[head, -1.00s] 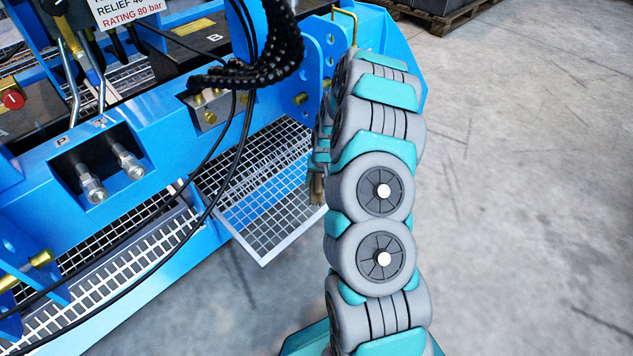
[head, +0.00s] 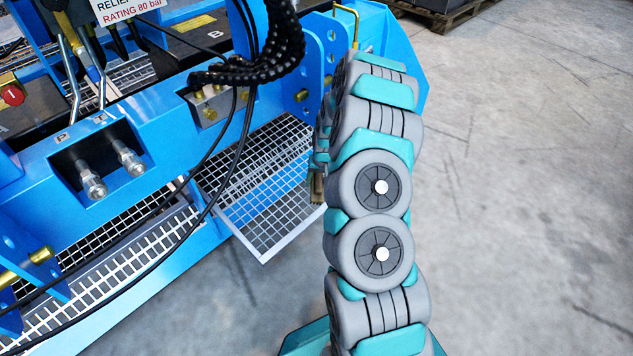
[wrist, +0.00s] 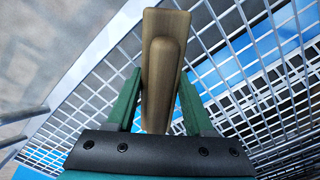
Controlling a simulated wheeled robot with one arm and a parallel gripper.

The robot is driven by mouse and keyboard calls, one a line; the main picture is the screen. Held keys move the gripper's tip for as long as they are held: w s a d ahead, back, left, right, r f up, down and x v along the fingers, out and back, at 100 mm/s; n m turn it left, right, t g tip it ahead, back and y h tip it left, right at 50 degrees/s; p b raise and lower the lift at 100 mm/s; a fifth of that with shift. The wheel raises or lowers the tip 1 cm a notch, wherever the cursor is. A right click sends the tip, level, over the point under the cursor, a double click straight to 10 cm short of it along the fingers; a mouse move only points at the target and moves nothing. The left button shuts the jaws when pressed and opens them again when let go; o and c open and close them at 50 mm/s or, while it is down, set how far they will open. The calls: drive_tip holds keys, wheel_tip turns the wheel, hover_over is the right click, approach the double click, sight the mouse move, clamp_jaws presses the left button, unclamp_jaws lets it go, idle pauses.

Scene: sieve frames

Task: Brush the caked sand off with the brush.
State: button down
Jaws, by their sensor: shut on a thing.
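My gripper (wrist: 159,88) has green fingers closed on the wooden body of the brush (wrist: 162,65), which points up and away in the wrist view. The bristles are hidden beneath the wood. In the head view a small brown part of the brush (head: 316,187) shows at the left edge of my arm, and the arm hides most of the gripper. The brush is over or beside the mesh of a sieve frame (head: 262,254); contact cannot be told. The mesh also fills much of the wrist view (wrist: 245,68). I cannot make out caked sand on it.
A blue machine frame (head: 150,100) stands left and behind, with black hoses (head: 265,65) hanging near the mesh. Two metal couplings (head: 128,160) sit in its front. More grating (head: 110,265) lies lower left. Concrete floor (head: 520,180) is clear at right.

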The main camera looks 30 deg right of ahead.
sight(318, 177)
drive_tip(key=d, duration=0.1)
drive_tip(key=w+d, duration=0.1)
drive_tip(key=d, duration=0.1)
drive_tip(key=shift+w+d+b, duration=0.15)
drive_tip(key=shift+d+b, duration=0.15)
drive_tip(key=shift+b, duration=0.1)
drive_tip(key=shift+a, duration=0.1)
drive_tip(key=shift+s+a+f+p, duration=0.1)
drive_tip(key=shift+s+a+p, duration=0.15)
drive_tip(key=shift+a, duration=0.3)
drive_tip(key=shift+s+a+p, duration=0.2)
drive_tip(key=shift+a+p, duration=0.05)
drive_tip(key=shift+a, duration=0.35)
drive_tip(key=shift+s+a+f+p, duration=0.1)
drive_tip(key=shift+s+a+p, duration=0.15)
drive_tip(key=shift+a, duration=0.3)
drive_tip(key=c, duration=1.6)
unclamp_jaws()
drive_tip(key=shift+a, duration=0.15)
drive_tip(key=c, duration=1.6)
unclamp_jaws()
drive_tip(key=shift+p+v, duration=1)
drive_tip(key=shift+v, duration=2)
drive_tip(key=shift+r, duration=0.1)
